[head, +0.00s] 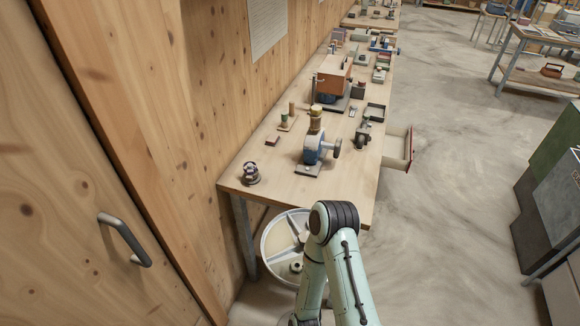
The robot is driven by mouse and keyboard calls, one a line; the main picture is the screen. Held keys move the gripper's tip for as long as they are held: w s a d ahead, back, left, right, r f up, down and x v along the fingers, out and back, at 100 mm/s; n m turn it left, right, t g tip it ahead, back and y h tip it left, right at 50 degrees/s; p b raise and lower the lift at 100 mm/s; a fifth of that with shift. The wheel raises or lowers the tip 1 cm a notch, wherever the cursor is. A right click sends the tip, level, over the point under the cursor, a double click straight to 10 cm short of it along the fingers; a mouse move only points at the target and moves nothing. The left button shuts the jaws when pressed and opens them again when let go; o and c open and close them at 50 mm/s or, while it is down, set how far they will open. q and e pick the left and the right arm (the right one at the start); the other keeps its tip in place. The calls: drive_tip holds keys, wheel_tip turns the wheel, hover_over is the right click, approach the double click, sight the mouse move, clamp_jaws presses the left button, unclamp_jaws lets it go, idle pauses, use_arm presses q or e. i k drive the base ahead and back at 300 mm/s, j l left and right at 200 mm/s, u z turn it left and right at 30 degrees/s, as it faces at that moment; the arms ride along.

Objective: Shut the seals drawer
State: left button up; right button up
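An open drawer (409,150) sticks out from the right long side of the wooden workbench (345,193). It has a pale side and a reddish front panel. I cannot read any label, so I cannot tell whether it is the seals drawer. What lies inside it is too small to make out. Neither of my grippers shows in the head view. Only a pale green arm of mine with a dark elbow joint shows at the bottom centre, in front of the bench's near end and well short of the drawer.
A blue machine (317,149), an orange-brown machine (333,76) and a dark tray (375,112) stand on the bench. A handled wooden door (60,190) is at left, a dark cabinet (548,190) at right. Floor right of the drawer is clear.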

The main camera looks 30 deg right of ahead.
sight(398, 150)
drive_tip(key=z, duration=0.3)
drive_tip(key=l+z, duration=0.15)
drive_tip(key=l, duration=0.45)
drive_tip(key=l+z, duration=0.15)
drive_tip(key=l, duration=0.5)
drive_tip(key=l+z, duration=0.15)
drive_tip(key=l, duration=0.45)
drive_tip(key=l+z, duration=0.15)
drive_tip(key=l, duration=0.5)
drive_tip(key=l+z, duration=0.15)
drive_tip(key=l, duration=0.45)
drive_tip(key=i+l+z, duration=0.15)
drive_tip(key=l, duration=0.45)
drive_tip(key=l+u, duration=0.15)
drive_tip(key=u, duration=0.15)
drive_tip(key=i+l+u, duration=0.25)
drive_tip(key=u, duration=0.25)
drive_tip(key=i+l+u, duration=0.35)
drive_tip(key=u, duration=0.15)
drive_tip(key=i+l+u, duration=0.1)
drive_tip(key=l, duration=0.25)
drive_tip(key=i+l+u, duration=0.1)
drive_tip(key=l, duration=0.25)
drive_tip(key=i+l+u, duration=0.15)
drive_tip(key=l, duration=0.2)
drive_tip(key=i, duration=0.05)
